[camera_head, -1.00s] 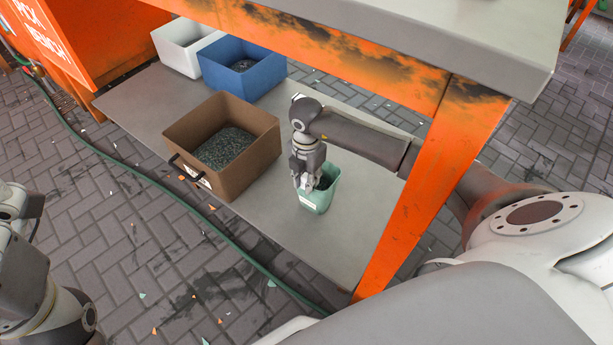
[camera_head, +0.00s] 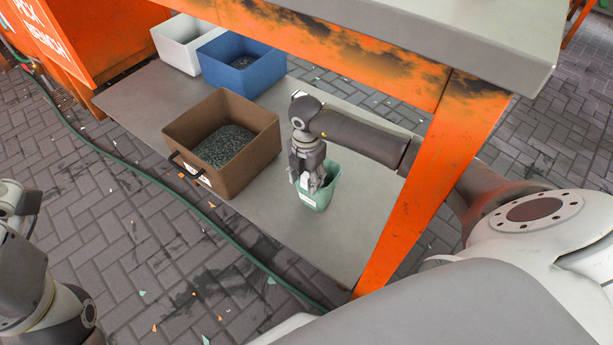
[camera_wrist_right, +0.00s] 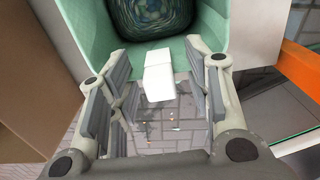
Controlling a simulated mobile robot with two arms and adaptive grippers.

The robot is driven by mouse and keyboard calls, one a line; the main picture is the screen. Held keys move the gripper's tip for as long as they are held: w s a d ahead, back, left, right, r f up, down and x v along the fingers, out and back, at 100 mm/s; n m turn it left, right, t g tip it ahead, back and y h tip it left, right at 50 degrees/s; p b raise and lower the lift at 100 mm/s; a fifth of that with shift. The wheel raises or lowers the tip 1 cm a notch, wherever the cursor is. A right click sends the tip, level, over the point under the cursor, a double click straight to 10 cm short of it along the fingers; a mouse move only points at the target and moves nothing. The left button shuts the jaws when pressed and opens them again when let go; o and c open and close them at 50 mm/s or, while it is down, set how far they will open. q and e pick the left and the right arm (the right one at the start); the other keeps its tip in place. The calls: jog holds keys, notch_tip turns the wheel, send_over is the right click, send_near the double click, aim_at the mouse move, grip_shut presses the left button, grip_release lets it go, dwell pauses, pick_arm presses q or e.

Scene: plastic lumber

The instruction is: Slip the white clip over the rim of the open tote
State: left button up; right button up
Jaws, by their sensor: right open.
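The open tote (camera_head: 329,195) is a small green bin with a white label, standing on the lower shelf near its front edge. The white clip (camera_wrist_right: 157,76) shows in the right wrist view at the tote's near rim (camera_wrist_right: 204,44). Its upper part meets the rim and the rest hangs on the outer side; how deep it sits I cannot tell. My right gripper (camera_head: 309,187) is at the tote's rim. In the wrist view its open fingers (camera_wrist_right: 160,98) stand on either side of the clip, with gaps to it. My left gripper is out of view; only part of that arm shows.
A brown bin (camera_head: 263,149) of dark granules stands left of the tote. A blue bin (camera_head: 258,78) and a white bin (camera_head: 172,53) stand behind it. An orange table leg (camera_head: 415,210) rises right of my right gripper, under the worktop (camera_head: 470,45). Bare shelf (camera_head: 262,205) lies between brown bin and tote.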

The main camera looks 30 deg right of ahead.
notch_tip(320, 180, up, 12)
dwell(0.4)
dwell(0.5)
